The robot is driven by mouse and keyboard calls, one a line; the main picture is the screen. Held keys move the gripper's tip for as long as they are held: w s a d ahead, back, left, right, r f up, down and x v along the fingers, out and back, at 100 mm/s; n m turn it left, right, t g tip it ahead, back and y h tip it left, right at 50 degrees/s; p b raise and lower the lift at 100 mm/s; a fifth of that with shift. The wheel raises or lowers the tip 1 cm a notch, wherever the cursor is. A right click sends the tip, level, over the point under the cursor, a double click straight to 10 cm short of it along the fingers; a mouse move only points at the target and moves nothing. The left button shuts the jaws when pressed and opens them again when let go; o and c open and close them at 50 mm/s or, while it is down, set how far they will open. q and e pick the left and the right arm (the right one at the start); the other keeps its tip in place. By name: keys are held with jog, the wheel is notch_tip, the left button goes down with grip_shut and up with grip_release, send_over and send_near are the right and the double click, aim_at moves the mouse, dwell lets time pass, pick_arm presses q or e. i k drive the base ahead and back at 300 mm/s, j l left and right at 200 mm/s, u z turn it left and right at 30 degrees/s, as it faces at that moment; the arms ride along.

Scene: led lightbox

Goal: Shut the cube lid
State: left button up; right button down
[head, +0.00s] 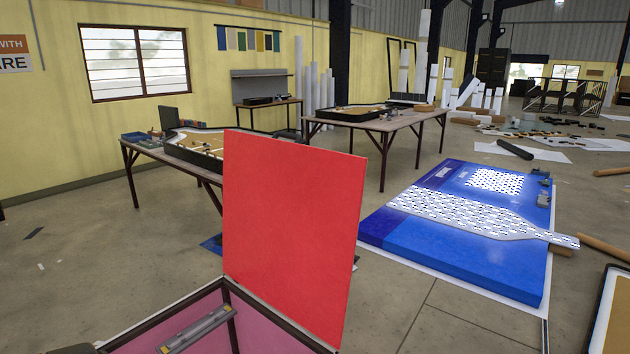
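The cube (165,317) shows at the bottom edge of the head view, to the left of centre. It is an open box with a dark frame and pink inside faces; its lower part is cut off by the picture edge. Its lid (291,235) is a flat, bright red square panel. The lid stands open and nearly upright at the cube's far right side, so the cube's top is uncovered. A grey bar (198,329) lies across the cube's opening or just inside it; I cannot tell which.
A blue slab (450,270) with a patterned white panel lies on the floor to the right. Tables (377,125) with framed trays stand behind the lid. A light-topped, dark-framed piece (612,320) is at the lower right edge. Bare floor lies between.

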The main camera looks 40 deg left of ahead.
aim_at(291, 211)
jog(key=i+u, duration=0.2)
jog(key=i, duration=0.5)
jog(key=i+l+u, duration=0.2)
jog(key=i, duration=0.5)
jog(key=j, duration=0.1)
